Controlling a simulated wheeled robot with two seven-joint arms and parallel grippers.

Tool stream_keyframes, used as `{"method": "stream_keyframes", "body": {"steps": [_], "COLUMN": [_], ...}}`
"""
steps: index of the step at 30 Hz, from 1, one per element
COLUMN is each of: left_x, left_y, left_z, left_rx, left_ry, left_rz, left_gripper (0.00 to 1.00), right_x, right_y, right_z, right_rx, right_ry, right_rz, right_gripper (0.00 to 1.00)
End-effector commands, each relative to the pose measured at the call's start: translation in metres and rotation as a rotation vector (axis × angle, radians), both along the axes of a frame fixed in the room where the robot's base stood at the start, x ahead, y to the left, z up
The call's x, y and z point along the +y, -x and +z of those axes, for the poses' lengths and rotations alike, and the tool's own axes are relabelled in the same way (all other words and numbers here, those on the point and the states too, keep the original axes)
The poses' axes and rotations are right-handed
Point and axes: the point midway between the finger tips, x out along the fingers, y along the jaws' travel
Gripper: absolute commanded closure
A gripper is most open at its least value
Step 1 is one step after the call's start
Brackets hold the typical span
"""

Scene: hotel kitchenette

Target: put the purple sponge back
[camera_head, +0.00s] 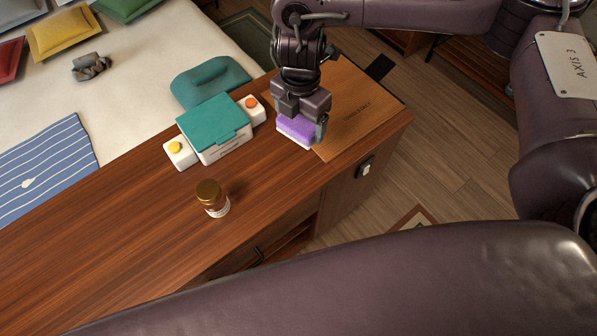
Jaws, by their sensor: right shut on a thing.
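The purple sponge (296,128) has a purple upper body and a pale lower layer. My right gripper (307,124) points down and is shut on it, hiding part of its top and right side. The sponge is at the left edge of a lighter wooden board (360,112) with small lettering, on the right end of the counter. I cannot tell whether the sponge touches the surface. My left gripper is not in view.
Left of the sponge stand a white block with an orange-red button (252,109), a teal-lidded white box (215,130) and a white block with a yellow button (178,152). A brown-lidded jar (212,198) stands nearer. The front counter is mostly clear.

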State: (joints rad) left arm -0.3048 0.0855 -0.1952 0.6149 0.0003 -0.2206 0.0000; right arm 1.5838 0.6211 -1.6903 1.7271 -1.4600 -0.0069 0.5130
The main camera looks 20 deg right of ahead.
Motion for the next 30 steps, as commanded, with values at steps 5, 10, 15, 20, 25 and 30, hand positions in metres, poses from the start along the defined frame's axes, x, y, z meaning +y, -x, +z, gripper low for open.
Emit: {"method": "stream_keyframes", "body": {"steps": [5, 10, 15, 20, 25, 30], "left_x": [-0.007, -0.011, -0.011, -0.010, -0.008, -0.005], "left_y": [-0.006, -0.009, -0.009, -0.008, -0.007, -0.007], "left_z": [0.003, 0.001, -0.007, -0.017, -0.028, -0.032], "left_rx": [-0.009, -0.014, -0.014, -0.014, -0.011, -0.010], "left_ry": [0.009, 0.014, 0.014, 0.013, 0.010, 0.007], "left_rz": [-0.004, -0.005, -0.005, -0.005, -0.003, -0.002], "left_gripper": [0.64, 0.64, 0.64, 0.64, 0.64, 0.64], "right_x": [0.004, 0.004, 0.005, 0.005, 0.004, 0.005], "right_y": [0.002, 0.003, 0.003, 0.004, 0.002, 0.002], "right_z": [-0.005, -0.036, -0.082, -0.125, -0.157, -0.168], "right_rx": [0.003, 0.009, 0.009, 0.009, 0.004, 0.002], "right_ry": [-0.003, -0.004, -0.005, -0.005, -0.004, -0.004], "right_rz": [0.137, 0.152, 0.149, 0.147, 0.149, 0.151], "right_gripper": [0.44, 0.44, 0.44, 0.44, 0.44, 0.44]}}
